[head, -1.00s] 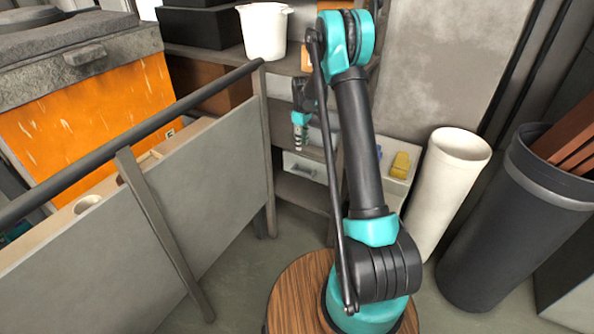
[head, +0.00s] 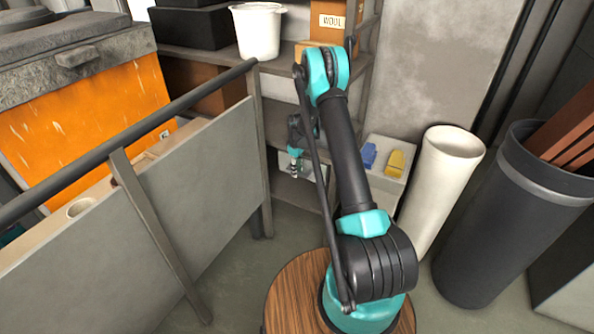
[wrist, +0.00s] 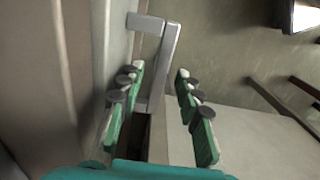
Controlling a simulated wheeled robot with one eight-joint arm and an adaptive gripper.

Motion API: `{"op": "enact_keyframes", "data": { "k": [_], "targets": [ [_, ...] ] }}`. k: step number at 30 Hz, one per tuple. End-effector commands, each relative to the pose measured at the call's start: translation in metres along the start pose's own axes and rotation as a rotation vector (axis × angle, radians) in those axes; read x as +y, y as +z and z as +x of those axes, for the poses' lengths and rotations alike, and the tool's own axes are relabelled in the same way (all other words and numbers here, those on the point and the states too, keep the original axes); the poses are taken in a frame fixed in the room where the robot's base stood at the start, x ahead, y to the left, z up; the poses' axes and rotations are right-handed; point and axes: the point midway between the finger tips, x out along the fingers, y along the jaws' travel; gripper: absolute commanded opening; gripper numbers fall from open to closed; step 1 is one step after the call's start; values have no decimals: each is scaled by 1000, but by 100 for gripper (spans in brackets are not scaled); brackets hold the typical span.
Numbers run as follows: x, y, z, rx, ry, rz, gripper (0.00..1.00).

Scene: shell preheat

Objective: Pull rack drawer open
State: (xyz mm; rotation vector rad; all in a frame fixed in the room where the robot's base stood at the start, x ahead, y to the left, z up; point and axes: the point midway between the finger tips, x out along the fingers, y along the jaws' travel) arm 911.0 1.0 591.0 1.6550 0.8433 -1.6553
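The rack (head: 282,118) stands behind the grey panel in the head view. A light grey drawer (head: 316,174) sits low in it, partly hidden by my gripper. My gripper (head: 295,172) is in front of the drawer. In the wrist view, a grey metal bar handle (wrist: 167,58) shows beyond and between the fingertips of my gripper (wrist: 158,76). The fingers are apart, with a gap on the handle's right side. The left finger is close to the handle; I cannot tell whether it touches.
A grey panel with a dark rail (head: 130,128) stands left of my arm. A white cylinder (head: 440,185) and a dark bin (head: 500,225) stand at right. A pale bin (head: 392,185) with blue and yellow items is beside the rack. Some floor (head: 235,275) is clear.

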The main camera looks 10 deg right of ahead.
Motion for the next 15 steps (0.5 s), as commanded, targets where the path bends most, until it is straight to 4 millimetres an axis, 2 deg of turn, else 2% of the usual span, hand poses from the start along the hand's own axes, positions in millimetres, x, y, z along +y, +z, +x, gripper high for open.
{"op": "enact_keyframes", "data": {
  "k": [8,15],
  "targets": [
    [0,0,1,0,0,0,34],
    [0,0,1,0,0,0,5]
  ]
}}
